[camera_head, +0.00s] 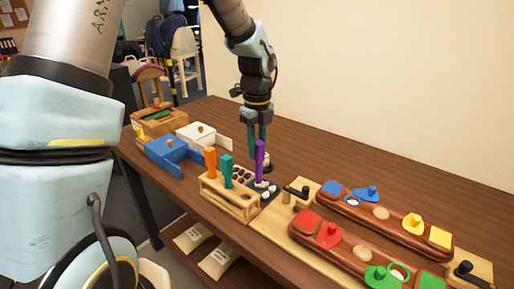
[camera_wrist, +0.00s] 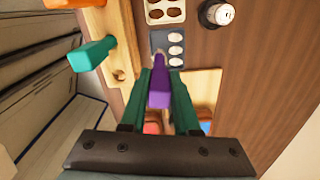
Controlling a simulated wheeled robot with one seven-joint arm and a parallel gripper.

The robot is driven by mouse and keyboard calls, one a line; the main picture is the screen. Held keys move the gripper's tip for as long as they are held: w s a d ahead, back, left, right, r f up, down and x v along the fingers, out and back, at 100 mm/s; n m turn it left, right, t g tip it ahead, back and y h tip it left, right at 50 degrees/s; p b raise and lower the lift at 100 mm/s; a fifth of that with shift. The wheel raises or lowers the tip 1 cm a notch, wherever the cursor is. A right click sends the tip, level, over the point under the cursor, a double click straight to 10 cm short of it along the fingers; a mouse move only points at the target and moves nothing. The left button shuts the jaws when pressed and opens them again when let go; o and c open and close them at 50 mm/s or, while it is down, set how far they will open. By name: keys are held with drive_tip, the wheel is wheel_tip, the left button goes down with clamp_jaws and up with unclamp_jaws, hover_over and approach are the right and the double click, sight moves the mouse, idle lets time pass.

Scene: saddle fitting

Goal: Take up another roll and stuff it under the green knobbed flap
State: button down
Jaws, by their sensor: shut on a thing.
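My gripper (camera_head: 258,150) is shut on a purple-handled tool (camera_head: 260,165), which stands over the dark tray of white rolls. In the wrist view the purple handle (camera_wrist: 160,88) lies between my green fingers (camera_wrist: 160,82), with its thin tip by the dark tray (camera_wrist: 156,38). Three white rolls (camera_wrist: 175,50) show there in a row. I cannot tell whether the tip touches a roll. The green knobbed flap (camera_head: 379,276) lies at the front right on the near brown bar (camera_head: 345,262), beside a green-ringed opening (camera_head: 400,271).
A wooden rack (camera_head: 230,198) holds orange (camera_head: 210,160) and teal (camera_head: 226,170) handled tools, close left of my gripper. Blue (camera_head: 170,152) and white (camera_head: 200,136) boxes stand farther left. A second brown bar (camera_head: 390,224) lies behind. The table's back is mostly clear.

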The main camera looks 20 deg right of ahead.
drive_tip(key=shift+r+p, duration=1.85)
drive_tip(key=shift+r, duration=0.45)
drive_tip(key=shift+f, duration=0.1)
